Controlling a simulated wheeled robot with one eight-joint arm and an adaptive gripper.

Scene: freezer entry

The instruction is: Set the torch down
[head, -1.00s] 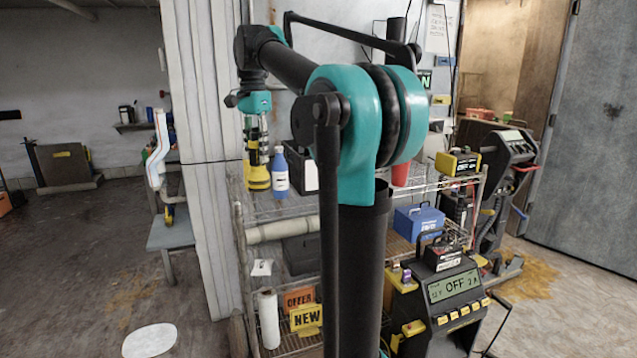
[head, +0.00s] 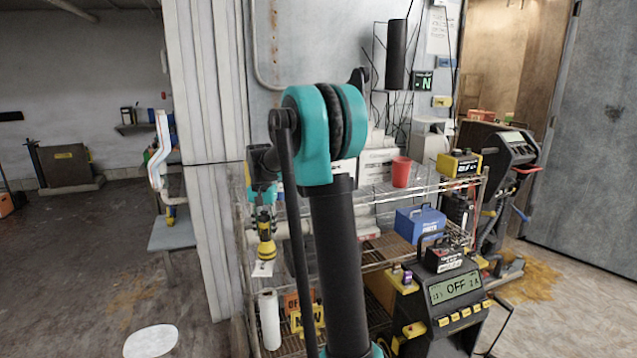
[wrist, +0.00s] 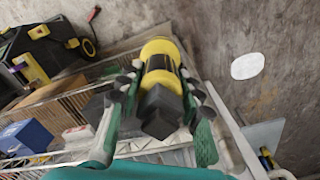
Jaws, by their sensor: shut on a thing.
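The torch (head: 266,250) is yellow and black and hangs below my gripper (head: 264,218), with its yellow end down. My gripper is shut on it. In the wrist view the torch (wrist: 160,50) shows between the two fingers of my gripper (wrist: 157,88), yellow at the far end and dark nearer. In the head view the torch appears in front of the left part of the wire shelf rack (head: 425,188), below its top shelf level. I cannot tell whether it touches anything. My arm hides part of the rack.
A red cup (head: 400,171) stands on the rack's top shelf and a blue box (head: 420,223) lower down. A paper roll (head: 269,320) and a "NEW" sign stand low at left. The floor at left is open.

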